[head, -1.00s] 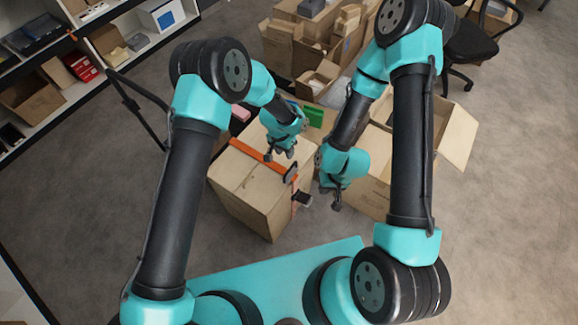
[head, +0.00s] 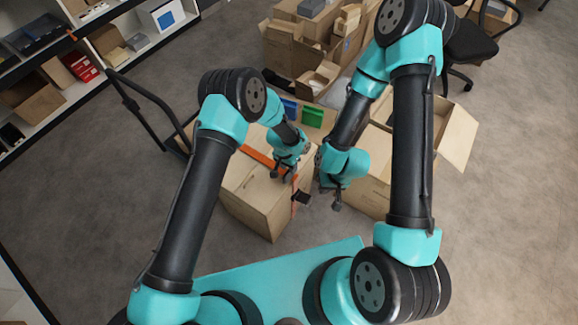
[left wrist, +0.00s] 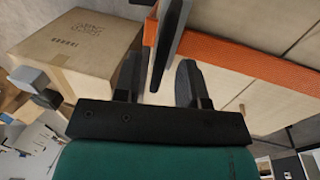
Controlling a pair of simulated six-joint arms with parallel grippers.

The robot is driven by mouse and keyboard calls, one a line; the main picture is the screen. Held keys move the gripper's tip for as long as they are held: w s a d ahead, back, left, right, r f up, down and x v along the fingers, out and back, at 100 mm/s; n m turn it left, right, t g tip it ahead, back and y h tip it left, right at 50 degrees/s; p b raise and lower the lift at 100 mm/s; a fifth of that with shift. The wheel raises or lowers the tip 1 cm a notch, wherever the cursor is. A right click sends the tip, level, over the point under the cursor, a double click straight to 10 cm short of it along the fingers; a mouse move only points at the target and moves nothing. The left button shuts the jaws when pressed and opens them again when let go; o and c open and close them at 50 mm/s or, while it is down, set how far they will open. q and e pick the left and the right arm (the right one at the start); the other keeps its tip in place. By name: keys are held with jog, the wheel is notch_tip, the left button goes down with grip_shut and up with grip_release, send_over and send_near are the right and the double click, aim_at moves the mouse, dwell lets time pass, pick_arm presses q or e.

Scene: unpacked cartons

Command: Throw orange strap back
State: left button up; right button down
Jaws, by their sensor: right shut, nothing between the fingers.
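The orange strap (head: 256,156) runs across the top of a closed carton (head: 262,205) and down its near right side. A black buckle piece (head: 301,198) stands out from that side. My left gripper (head: 284,176) is low over the carton's right edge, at the strap. In the left wrist view its fingers (left wrist: 160,82) are apart, with a dark flat piece (left wrist: 168,38) reaching between them; contact cannot be told. The strap (left wrist: 235,56) also shows there. My right gripper (head: 336,200) is shut and empty, just right of the carton.
An open carton (head: 455,140) stands on the right behind my right arm. Several cartons (head: 290,50) are piled at the back. A black cart handle (head: 130,100) and shelves (head: 60,70) are on the left. A green box (head: 312,116) lies behind the strapped carton.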

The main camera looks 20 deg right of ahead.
pick_arm(q)
grip_shut()
jog(key=shift+r, duration=0.1)
dwell(0.4)
